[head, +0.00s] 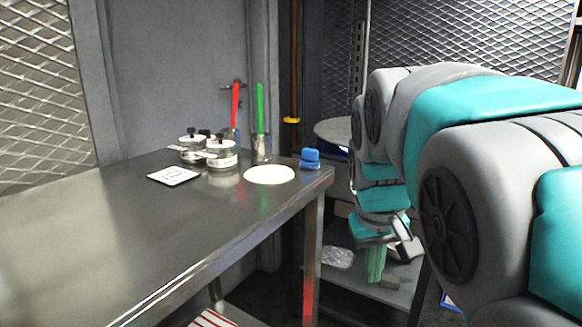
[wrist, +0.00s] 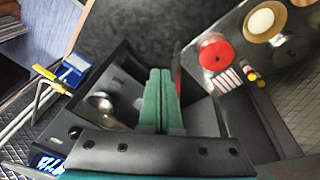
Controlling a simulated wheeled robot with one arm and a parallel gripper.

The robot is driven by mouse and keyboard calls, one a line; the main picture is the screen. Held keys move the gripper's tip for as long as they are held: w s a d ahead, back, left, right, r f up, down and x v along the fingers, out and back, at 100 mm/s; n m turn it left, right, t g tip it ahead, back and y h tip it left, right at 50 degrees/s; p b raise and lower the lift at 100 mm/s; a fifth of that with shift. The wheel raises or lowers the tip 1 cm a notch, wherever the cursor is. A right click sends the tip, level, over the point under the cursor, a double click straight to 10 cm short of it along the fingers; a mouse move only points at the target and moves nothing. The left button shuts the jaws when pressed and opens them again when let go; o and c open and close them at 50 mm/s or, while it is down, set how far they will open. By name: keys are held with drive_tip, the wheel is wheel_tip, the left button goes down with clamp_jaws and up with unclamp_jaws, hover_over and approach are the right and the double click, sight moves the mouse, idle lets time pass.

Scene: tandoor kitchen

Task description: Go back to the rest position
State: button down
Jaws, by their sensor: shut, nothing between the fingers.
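My gripper (head: 375,268) hangs low at the end of my arm, to the right of the steel table, in the head view. In the wrist view its two green fingers (wrist: 160,72) lie together, shut and empty. My arm fills the right side of the head view and hides what is behind it.
The steel table (head: 100,250) holds a white disc (head: 269,175), a blue block (head: 310,158), several metal pots (head: 222,155), a white card (head: 174,176) and red-handled (head: 235,103) and green-handled (head: 260,105) tools. A lower shelf (head: 385,291) lies near my gripper.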

drive_tip(key=s+f+g, duration=0.2)
drive_tip(key=s+f, duration=0.6)
drive_tip(key=s, duration=0.3)
drive_tip(key=s+d+f+m+g+y, duration=0.1)
drive_tip(key=s+f+g, duration=0.1)
drive_tip(key=s+f, duration=0.6)
drive_tip(key=s, duration=0.4)
drive_tip(key=shift+s+f, duration=0.15)
drive_tip(key=shift+f, duration=0.1)
